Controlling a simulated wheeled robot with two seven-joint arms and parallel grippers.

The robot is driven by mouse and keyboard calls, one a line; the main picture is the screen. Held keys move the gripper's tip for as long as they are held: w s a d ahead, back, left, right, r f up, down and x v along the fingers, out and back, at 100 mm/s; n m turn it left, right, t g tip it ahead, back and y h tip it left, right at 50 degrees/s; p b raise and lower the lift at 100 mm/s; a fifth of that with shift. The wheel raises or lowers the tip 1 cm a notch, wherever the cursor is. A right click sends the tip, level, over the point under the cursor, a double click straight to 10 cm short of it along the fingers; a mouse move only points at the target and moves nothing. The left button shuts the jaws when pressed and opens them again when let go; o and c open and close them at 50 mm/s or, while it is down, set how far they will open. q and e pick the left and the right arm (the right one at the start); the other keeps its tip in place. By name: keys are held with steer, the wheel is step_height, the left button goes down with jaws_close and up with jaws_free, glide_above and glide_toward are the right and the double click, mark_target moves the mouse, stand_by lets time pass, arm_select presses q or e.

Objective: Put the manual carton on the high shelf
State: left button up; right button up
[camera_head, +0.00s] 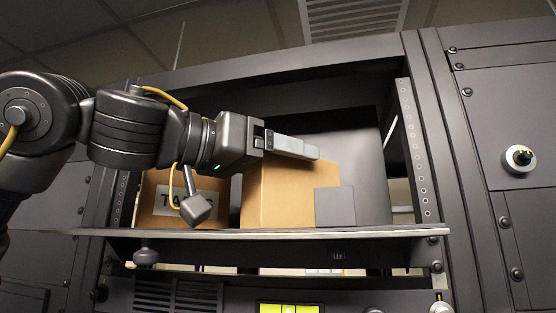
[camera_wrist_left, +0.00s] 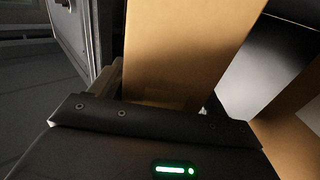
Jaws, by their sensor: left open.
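A tan carton with a blank grey square on its front, likely the manual carton (camera_head: 277,190), stands upright on the high shelf (camera_head: 330,233). My left gripper (camera_head: 298,147) is open at the carton's top, with a pale finger lying across its upper edge. I cannot tell if they touch. In the left wrist view a tan carton face (camera_wrist_left: 180,50) fills the middle, just beyond the gripper body. The other fingertip is hidden. My right gripper is not in view.
A second carton (camera_head: 160,202) with a partly hidden label starting "TA" stands on the shelf to the left, behind my arm. Perforated uprights (camera_head: 418,160) bound the shelf. A dark panel (camera_head: 365,170) stands behind the carton. A knob (camera_head: 519,156) sits at right.

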arm_select(q)
steer(key=shift+r+p, duration=0.3)
steer(key=shift+p, duration=0.05)
steer(key=shift+r+p, duration=0.45)
steer(key=shift+p, duration=0.1)
steer(key=a+b, duration=0.1)
steer(key=s+a+f+b, duration=0.1)
steer(key=shift+s+b, duration=0.15)
steer(key=shift+b, duration=0.2)
steer(key=b+v, duration=0.4)
steer(key=v, duration=0.5)
steer(key=shift+s+a+r, duration=0.2)
steer(key=shift+a+r, duration=0.05)
steer(key=shift+r, duration=0.15)
steer(key=shift+a+f, duration=0.1)
